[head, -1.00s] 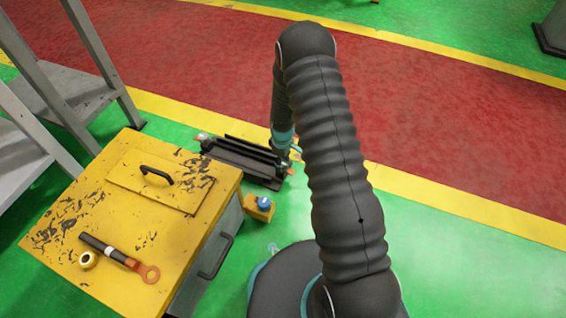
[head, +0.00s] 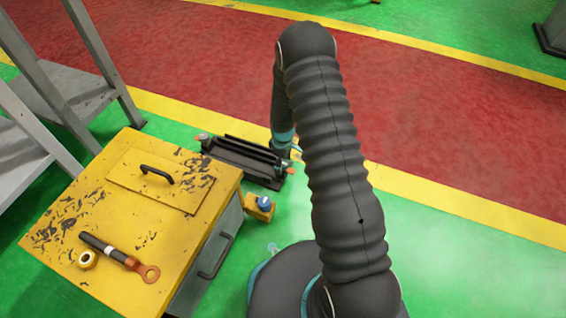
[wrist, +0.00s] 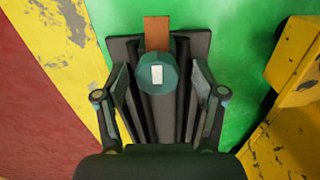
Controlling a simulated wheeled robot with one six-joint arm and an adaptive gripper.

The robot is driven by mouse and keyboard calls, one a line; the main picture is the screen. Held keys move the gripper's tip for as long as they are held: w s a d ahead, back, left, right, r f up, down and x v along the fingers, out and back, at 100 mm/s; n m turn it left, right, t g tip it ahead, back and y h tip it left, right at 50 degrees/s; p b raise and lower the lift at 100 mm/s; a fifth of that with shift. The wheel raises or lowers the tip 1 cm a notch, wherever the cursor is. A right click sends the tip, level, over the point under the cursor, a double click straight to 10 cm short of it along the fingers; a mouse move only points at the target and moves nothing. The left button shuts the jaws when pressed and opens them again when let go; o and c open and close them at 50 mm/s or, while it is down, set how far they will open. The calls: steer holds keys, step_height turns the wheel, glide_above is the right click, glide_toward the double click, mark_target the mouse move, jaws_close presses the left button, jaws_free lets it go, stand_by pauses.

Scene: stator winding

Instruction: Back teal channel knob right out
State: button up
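The teal knob (wrist: 157,74) with a white rectangular mark on top shows in the wrist view, at the far end of the dark channel fixture (wrist: 166,118). A copper-coloured strip (wrist: 157,33) extends beyond it. My gripper (wrist: 159,76) is open, with one finger on each side of the knob and visible gaps between. Its height above the knob is hard to judge. In the head view the long black fixture (head: 235,157) lies on the floor behind the yellow cabinet; my arm hides the gripper fingers there.
The yellow cabinet (head: 205,190) stands close to the fixture, with a black-handled tool (head: 108,248) and a tape roll (head: 87,260) on top. A small yellow block with a blue top (head: 262,204) is beside it. Grey metal legs (head: 105,60) stand left.

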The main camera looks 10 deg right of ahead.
mark_target(283, 164)
steer(key=shift+r, duration=0.1)
steer(key=shift+w+r, duration=0.1)
steer(key=shift+r, duration=0.2)
step_height(283, 164, up, 11)
steer(key=shift+r, duration=0.1)
stand_by(0.7)
